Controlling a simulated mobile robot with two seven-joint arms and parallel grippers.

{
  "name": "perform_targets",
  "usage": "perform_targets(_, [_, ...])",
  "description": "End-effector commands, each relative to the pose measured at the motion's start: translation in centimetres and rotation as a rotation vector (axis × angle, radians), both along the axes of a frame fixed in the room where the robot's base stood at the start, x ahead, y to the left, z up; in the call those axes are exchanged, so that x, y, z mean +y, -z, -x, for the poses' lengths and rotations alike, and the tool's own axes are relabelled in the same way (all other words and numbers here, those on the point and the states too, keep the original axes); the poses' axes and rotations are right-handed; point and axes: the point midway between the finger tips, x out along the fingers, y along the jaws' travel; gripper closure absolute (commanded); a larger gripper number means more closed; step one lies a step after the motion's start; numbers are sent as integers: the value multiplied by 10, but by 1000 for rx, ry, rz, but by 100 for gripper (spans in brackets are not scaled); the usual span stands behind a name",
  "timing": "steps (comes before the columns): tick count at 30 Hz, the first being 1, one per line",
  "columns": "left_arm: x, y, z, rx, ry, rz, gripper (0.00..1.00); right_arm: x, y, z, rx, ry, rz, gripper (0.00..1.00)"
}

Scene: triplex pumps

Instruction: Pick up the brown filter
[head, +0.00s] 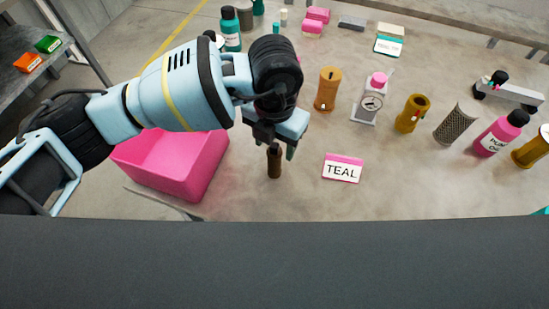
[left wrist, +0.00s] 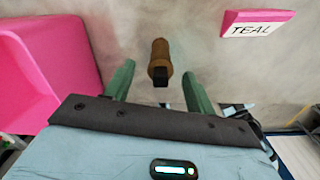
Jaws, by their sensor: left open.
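The brown filter (head: 274,164) is a small dark brown cylinder standing upright on the grey surface. In the left wrist view the brown filter (left wrist: 160,56) shows a black part at its near end. My left gripper (head: 274,149) is directly above it, pointing down, and hides its top in the head view. In the left wrist view the two green fingers of my left gripper (left wrist: 158,80) are spread, with the filter between their lines and a gap on both sides. No contact shows. My right gripper is not in view.
A pink bin (head: 205,172) stands close on the left. A pink-topped TEAL sign (head: 343,168) stands just right. An orange-brown cylinder (head: 328,90), a pink-and-white gauge unit (head: 371,100) and a mesh cylinder (head: 456,124) stand farther back. The surface around the filter is bare.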

Motion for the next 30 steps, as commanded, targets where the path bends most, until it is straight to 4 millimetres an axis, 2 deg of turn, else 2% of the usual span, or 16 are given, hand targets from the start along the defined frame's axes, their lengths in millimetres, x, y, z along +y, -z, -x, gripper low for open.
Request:
perform_targets(8, [0,9,0,0,-1,1,45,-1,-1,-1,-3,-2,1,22])
perform_targets(18, [-1,51,2,0,0,1,45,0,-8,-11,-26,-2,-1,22])
perform_targets(25, [-1,53,1,-2,1,1,45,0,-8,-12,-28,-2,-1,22])
perform_targets(30, [-1,53,1,-1,1,2,66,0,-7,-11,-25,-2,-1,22])
